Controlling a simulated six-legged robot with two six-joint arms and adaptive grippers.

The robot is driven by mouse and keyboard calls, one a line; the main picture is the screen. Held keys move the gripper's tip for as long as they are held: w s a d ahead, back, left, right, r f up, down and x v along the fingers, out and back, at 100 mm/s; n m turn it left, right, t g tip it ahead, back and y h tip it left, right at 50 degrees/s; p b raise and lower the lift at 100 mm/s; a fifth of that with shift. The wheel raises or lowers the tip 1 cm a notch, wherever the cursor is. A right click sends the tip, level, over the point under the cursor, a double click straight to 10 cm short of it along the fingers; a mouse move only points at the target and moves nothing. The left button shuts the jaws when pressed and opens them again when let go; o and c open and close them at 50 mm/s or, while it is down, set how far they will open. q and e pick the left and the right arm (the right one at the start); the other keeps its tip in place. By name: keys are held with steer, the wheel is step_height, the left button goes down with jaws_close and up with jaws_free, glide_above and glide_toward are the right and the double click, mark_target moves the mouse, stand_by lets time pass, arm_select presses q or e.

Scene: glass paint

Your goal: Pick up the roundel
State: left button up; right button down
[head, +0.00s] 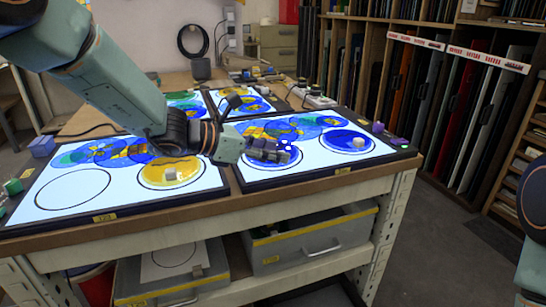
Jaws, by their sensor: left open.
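Several round glass roundels lie on lit white panels on a workbench. My right gripper is out of view; part of my right arm shows at the right edge.
The near left panel (120,200) has an empty drawn circle (72,190). Small coloured blocks, such as a green one (13,187) and a purple one (42,146), stand around the panels. Grey drawers (300,248) sit below the bench. A rack of glass sheets (440,110) stands at right.

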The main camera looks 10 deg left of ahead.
arm_select(q)
steer(key=shift+x, duration=1)
steer(key=shift+r, duration=0.1)
jaws_close()
